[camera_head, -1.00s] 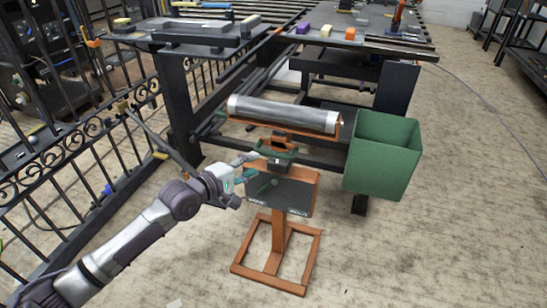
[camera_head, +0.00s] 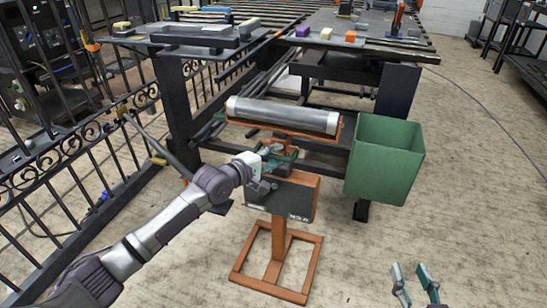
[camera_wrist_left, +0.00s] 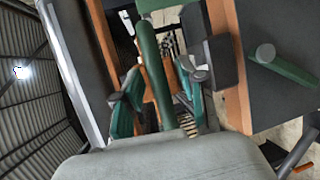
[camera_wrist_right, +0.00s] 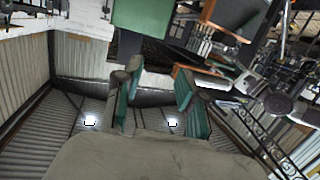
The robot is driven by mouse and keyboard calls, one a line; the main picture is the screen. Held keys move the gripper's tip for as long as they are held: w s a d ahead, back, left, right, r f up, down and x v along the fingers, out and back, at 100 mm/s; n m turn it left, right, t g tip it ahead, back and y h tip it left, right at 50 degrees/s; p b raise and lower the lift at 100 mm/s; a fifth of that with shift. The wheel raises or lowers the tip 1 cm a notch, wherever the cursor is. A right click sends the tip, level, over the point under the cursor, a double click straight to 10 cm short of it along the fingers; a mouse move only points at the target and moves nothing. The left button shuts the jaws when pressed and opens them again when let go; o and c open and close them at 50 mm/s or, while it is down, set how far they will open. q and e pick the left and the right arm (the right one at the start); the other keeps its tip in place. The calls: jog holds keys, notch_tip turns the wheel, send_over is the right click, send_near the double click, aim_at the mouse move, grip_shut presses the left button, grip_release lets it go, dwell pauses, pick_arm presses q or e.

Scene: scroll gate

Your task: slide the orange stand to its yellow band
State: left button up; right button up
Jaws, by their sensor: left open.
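The orange stand (camera_head: 276,250) stands upright on the floor, with a grey roller (camera_head: 283,115) in its top cradle and a black panel (camera_head: 290,197) below. A green bar handle (camera_wrist_left: 150,55) crosses the stand under the roller. My left gripper (camera_head: 270,155) is at this handle; in the left wrist view its open fingers (camera_wrist_left: 158,88) lie on either side of the bar. Contact cannot be told. My right gripper (camera_head: 409,268) is open and empty, low at the right. I cannot make out the yellow band.
A green bin (camera_head: 385,160) stands just right of the stand. A black conveyor table (camera_head: 180,100) is behind it. An iron fence (camera_head: 70,170) runs along the left. The floor in front and to the right is clear.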

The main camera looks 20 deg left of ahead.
aim_at(273, 139)
pick_arm(q)
grip_shut()
dwell(0.3)
notch_tip(273, 139, up, 2)
jog(key=shift+p, duration=1.15)
notch_tip(273, 139, up, 4)
jog(key=p, duration=0.3)
jog(key=shift+f+p, duration=0.2)
jog(key=shift+p, duration=0.2)
pick_arm(e)
jog(key=s+d+f+g+h, duration=0.2)
jog(key=s+d+f+g, duration=0.1)
jog(key=s+f+g, duration=0.35)
jog(key=s+d+f+g+h, duration=0.1)
jog(key=s+d+f+g, duration=0.2)
jog(key=s+f+g, duration=0.3)
pick_arm(q)
notch_tip(273, 139, up, 3)
jog(key=p, duration=0.3)
pick_arm(e)
notch_tip(273, 139, down, 8)
jog(key=s, duration=0.1)
jog(key=shift+s+a+r+m, duration=0.2)
jog(key=shift+m, duration=0.1)
